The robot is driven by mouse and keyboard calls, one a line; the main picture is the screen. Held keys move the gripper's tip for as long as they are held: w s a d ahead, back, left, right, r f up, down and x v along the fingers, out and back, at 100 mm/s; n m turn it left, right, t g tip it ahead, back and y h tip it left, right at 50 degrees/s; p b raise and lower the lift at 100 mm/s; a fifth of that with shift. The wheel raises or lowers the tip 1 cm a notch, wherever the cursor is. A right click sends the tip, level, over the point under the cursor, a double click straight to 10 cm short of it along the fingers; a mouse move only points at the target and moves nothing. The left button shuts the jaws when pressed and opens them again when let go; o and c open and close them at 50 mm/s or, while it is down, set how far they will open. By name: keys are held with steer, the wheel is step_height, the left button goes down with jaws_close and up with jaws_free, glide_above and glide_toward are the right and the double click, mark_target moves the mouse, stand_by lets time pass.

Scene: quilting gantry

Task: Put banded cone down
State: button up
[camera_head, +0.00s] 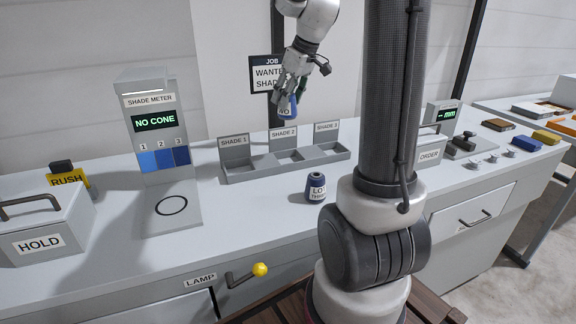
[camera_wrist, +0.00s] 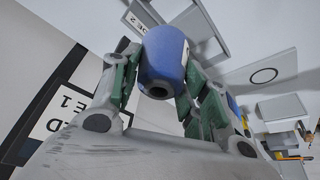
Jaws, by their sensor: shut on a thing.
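My gripper (camera_head: 289,97) is shut on a blue cone (camera_head: 287,112) with a white label, held in the air over the back of the bench, above the shade rack. In the wrist view the cone (camera_wrist: 164,62) sits between the green-padded fingers (camera_wrist: 155,85), its small holed end toward the camera. I cannot make out a band on it. The shade rack (camera_head: 238,177) has three compartments labelled SHADE 1, SHADE 2 and SHADE 3, which look empty. Another dark blue cone (camera_head: 317,187), with a LOT label, stands upright on the bench in front of the rack.
The shade meter (camera_head: 150,99) reads NO CONE; a black ring (camera_head: 172,205) marks its bare plate. A HOLD box (camera_head: 44,232) stands at left. The job sign (camera_head: 262,75) is behind my gripper. Bench space left of the standing cone is clear.

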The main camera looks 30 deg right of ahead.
steer(key=shift+w+d+r+m, duration=0.15)
steer(key=shift+w+r+m, duration=0.05)
steer(key=shift+r, duration=0.35)
steer(key=shift+w+d+r+m, duration=0.15)
steer(key=shift+w+r+m, duration=0.05)
steer(key=shift+r, duration=0.3)
steer(key=shift+s+h, duration=0.25)
steer(key=shift+h, duration=0.05)
steer(key=shift+s+f+m, duration=0.1)
steer(key=shift+f+m, duration=0.1)
steer(key=shift+m, duration=0.2)
glide_toward(289, 146)
steer(key=a+f, duration=0.1)
steer(key=f, duration=0.1)
steer(key=a+f, duration=0.1)
steer(key=f, duration=0.1)
steer(key=a+f, duration=0.1)
steer(key=f, duration=0.1)
steer(key=shift+s+a+f, duration=0.2)
steer(key=shift+s+a, duration=0.05)
steer(key=shift+a, duration=0.1)
steer(key=shift+f, duration=0.1)
steer(key=o, duration=0.9)
